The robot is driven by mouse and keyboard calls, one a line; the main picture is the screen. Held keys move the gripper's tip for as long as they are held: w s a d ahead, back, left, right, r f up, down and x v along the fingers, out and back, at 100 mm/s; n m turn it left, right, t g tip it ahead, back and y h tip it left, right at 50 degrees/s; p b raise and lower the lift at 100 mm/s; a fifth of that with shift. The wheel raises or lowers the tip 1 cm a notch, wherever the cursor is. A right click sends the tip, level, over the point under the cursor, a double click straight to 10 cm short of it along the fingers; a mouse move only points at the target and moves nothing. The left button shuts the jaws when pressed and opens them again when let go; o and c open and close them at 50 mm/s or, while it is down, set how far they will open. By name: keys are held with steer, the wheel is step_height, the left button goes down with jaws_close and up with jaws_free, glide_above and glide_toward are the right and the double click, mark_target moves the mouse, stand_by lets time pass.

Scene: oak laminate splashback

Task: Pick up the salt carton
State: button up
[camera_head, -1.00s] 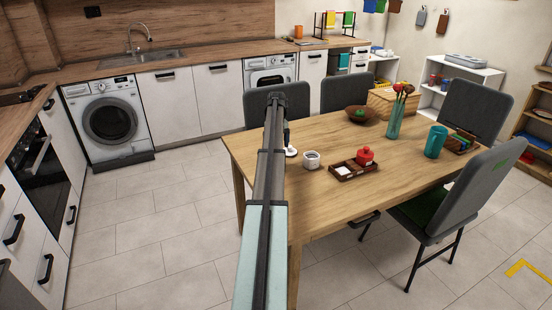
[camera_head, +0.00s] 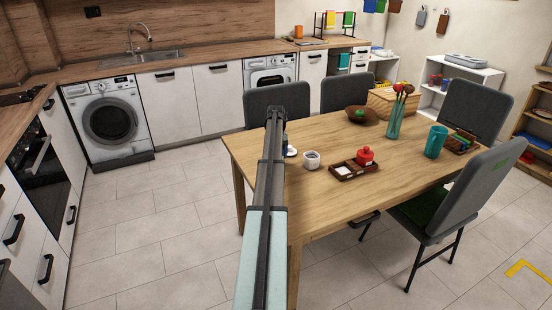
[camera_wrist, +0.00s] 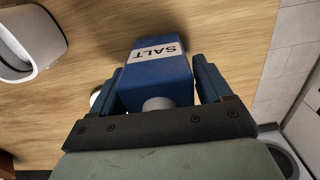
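The salt carton (camera_wrist: 160,75) is blue with a white band reading SALT and a grey round spout at its near end. In the wrist view it lies between the two fingers of my gripper (camera_wrist: 165,85). The wooden tabletop (camera_wrist: 90,30) is behind the carton. Whether the carton's base touches the table is hidden. In the head view my gripper (camera_head: 285,140) is over the table's left end, and my arm mostly hides the carton.
A white mug (camera_head: 311,160) stands just right of my gripper. Chairs surround the table. A small white round item (camera_head: 291,151) is beside my gripper.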

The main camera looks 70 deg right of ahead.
steer(key=c, duration=1.2)
step_height(320, 180, up, 9)
steer(key=shift+s+r, duration=0.2)
steer(key=shift+r, duration=0.1)
steer(key=s+d+r+n, duration=0.1)
steer(key=s+d+n, duration=0.1)
steer(key=s, duration=0.3)
steer(key=s+d+r+n+h, duration=0.1)
steer(key=s+d+r, duration=0.1)
steer(key=s, duration=0.3)
steer(key=s+d+r+n, duration=0.2)
steer(key=s+d, duration=0.2)
steer(key=s, duration=0.2)
steer(key=shift+d+r+n+g+h, duration=0.1)
steer(key=shift+d+n+g+h, duration=0.2)
